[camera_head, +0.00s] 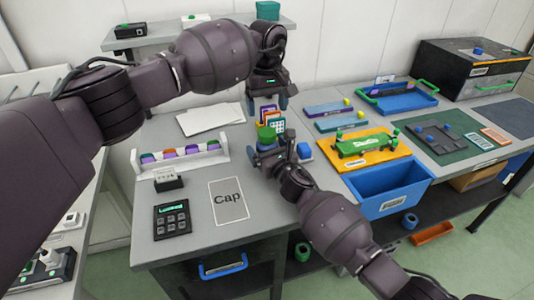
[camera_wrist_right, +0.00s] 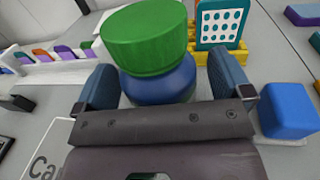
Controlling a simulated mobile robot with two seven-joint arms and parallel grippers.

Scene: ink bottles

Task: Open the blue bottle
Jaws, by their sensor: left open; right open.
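The blue bottle (camera_wrist_right: 160,84) stands upright on the table and wears a wide green cap (camera_wrist_right: 145,38). In the head view the green cap (camera_head: 266,134) shows, and the body is mostly hidden by my right gripper (camera_head: 269,154). In the right wrist view my right gripper (camera_wrist_right: 163,88) has its open fingers on either side of the blue body, below the cap; I cannot tell whether they touch it. My left gripper (camera_head: 267,103) is open and empty, pointing down a little behind and above the bottle. A sheet marked "Cap" (camera_head: 228,198) lies at the table's front.
A yellow holder with cards (camera_wrist_right: 222,50) stands right behind the bottle. A blue block (camera_wrist_right: 288,110) sits close to the right. A white rack (camera_head: 180,160) with colored pieces is at left, with a keypad (camera_head: 172,220) in front. A blue bin (camera_head: 390,188) is at right.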

